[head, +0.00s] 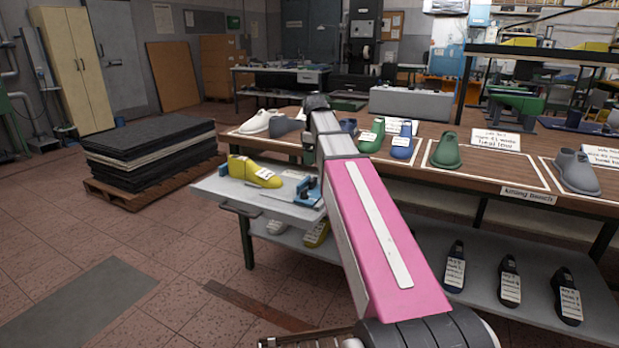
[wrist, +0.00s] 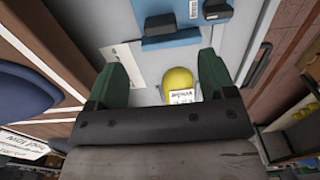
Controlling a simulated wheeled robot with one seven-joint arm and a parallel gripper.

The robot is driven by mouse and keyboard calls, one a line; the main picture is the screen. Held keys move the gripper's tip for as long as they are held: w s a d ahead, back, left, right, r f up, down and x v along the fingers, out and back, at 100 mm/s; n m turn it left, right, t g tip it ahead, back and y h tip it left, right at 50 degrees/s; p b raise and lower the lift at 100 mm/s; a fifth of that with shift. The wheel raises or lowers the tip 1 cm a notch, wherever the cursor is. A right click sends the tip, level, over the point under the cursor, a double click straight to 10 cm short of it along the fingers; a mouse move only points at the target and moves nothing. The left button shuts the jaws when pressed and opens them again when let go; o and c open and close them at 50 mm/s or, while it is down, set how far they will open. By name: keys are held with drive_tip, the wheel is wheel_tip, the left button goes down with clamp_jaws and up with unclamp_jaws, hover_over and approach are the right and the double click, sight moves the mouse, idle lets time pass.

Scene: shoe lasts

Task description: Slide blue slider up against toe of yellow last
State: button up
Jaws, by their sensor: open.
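The yellow last (head: 243,170) lies on the grey pull-out board (head: 222,191), with its toe toward the right and a white label on it. The blue slider (head: 309,188) stands to the right of the toe, with a gap between them. In the wrist view the rounded yellow toe (wrist: 178,79) shows between my fingers. The blue slider (wrist: 172,33) is beyond the fingertips, apart from the toe. My gripper (wrist: 162,68) is open, with dark green fingers spread and nothing between their tips. In the head view my arm hides it. Its height above the board is unclear.
The brown bench (head: 480,158) behind the board holds several coloured lasts and white cards. A dark blue last (wrist: 25,90) is near my gripper's left in the wrist view. A lower shelf (head: 400,250) holds more lasts. Open floor lies to the left.

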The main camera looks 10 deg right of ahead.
sight(314, 179)
wheel_tip(314, 179, down, 11)
drive_tip(key=shift+r, duration=0.1)
idle(0.5)
drive_tip(key=c, duration=1.3)
drive_tip(key=w+a, duration=0.3)
drive_tip(key=a, duration=0.2)
drive_tip(key=w+a, duration=0.2)
drive_tip(key=shift+w+a, duration=0.25)
drive_tip(key=shift+w, duration=0.1)
drive_tip(key=o, duration=1.3)
drive_tip(key=shift+r, duration=0.15)
wheel_tip(314, 179, up, 11)
drive_tip(key=shift+f, duration=0.2)
